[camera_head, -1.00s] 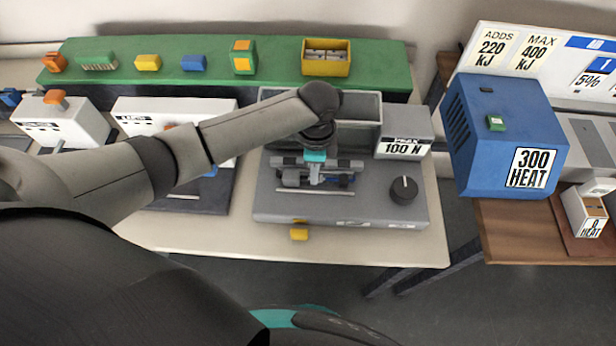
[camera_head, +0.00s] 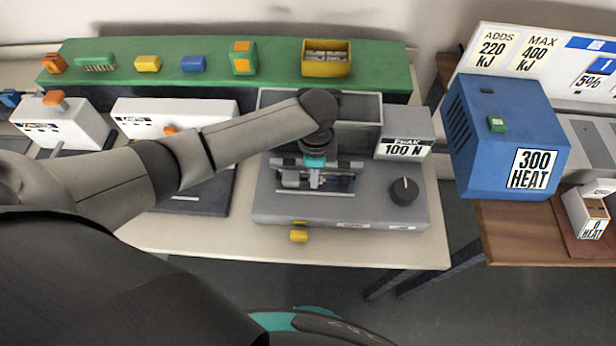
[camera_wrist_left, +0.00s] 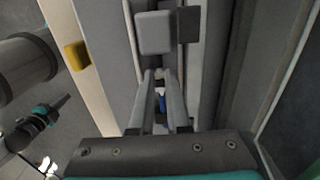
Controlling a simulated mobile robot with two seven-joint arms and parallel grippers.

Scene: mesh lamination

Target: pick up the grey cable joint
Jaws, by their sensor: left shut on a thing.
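My left gripper (camera_head: 315,180) reaches down into the clamp fixture on the grey pull tester (camera_head: 270,207). In the left wrist view its two fingers (camera_wrist_left: 160,76) are close together and shut on a small grey piece between the tips, which I take to be the grey cable joint (camera_wrist_left: 160,74). Most of that piece is hidden by the fingers and the fixture. A grey block (camera_wrist_left: 154,33) of the fixture stands just beyond the fingertips. A bit of blue (camera_wrist_left: 162,101) shows in the gap between the fingers. My right gripper is not in view.
The tester has a dark knob (camera_head: 404,190), a 100 N display (camera_head: 403,148) and a yellow piece (camera_head: 299,236) at its front. A green shelf (camera_head: 275,68) with several small parts runs behind. A blue heater box (camera_head: 505,130) stands on the right table.

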